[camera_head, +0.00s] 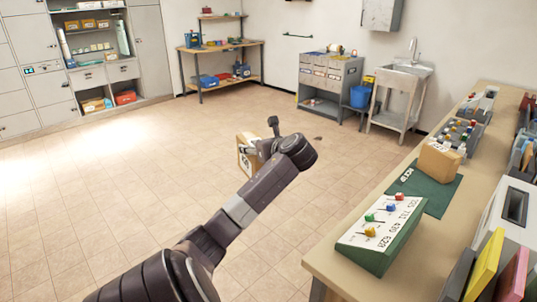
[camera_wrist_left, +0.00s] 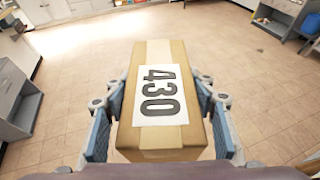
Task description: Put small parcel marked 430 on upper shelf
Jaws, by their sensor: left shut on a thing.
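The small parcel marked 430 (camera_wrist_left: 160,135) is a brown taped box with a white label. It fills the middle of the left wrist view, and its edge also shows in the head view (camera_head: 243,160). My left gripper (camera_head: 256,148) is shut on it, with one blue-grey finger on each side, and holds it in the air above the tiled floor. An open shelf unit between grey cabinets stands at the far left back; its upper shelf (camera_head: 88,29) bears several small boxes. My right gripper is not in view.
A counter (camera_head: 330,262) runs along the right, with another brown parcel (camera_head: 438,162) on a green mat and a sloped panel with colored knobs (camera_head: 385,225). A wooden workbench (camera_head: 222,45) and a sink (camera_head: 405,70) stand at the back. The floor toward the shelves is clear.

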